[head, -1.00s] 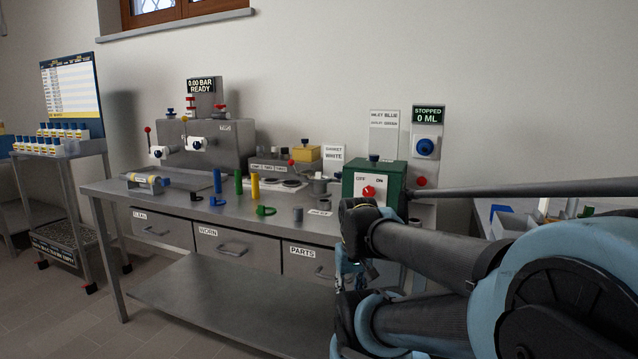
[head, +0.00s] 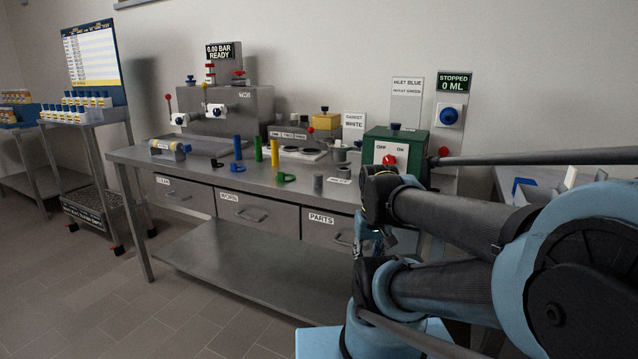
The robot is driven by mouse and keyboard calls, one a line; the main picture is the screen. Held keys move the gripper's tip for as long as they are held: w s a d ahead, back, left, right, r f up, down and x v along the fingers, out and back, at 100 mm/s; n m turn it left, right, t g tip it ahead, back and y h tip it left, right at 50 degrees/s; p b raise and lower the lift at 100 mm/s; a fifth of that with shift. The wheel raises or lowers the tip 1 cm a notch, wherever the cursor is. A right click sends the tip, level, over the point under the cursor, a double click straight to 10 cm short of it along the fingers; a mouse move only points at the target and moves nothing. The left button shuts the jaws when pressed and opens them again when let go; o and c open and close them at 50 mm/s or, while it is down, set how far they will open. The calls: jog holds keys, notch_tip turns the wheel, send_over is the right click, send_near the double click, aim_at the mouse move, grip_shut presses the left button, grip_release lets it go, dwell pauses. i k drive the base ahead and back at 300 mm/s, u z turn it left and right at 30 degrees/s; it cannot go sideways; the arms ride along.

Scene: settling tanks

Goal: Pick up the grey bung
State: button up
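A small dark grey cylinder (head: 318,184), which looks like the grey bung, stands upright near the front edge of the steel workbench (head: 190,166), left of a small white label. A second grey, round-topped part (head: 340,156) stands farther back, beside the green box. My gripper (head: 362,246) seems to hang at the end of my arm, in front of the bench's right part and right of the bung. It is small, dark and partly hidden by my arm, so its fingers are unclear. The bung stands apart from it.
Blue, green and yellow cylinders (head: 275,152) and clips stand left of the bung. A green switch box (head: 410,146) with a red knob stands at the bench's right. Drawers (head: 248,212) line the front. A bottle rack (head: 85,112) stands left. Floor before the bench is clear.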

aim_at(318, 178)
jog(key=k, duration=1.2)
jog(key=u, duration=0.2)
jog(key=i, duration=0.75)
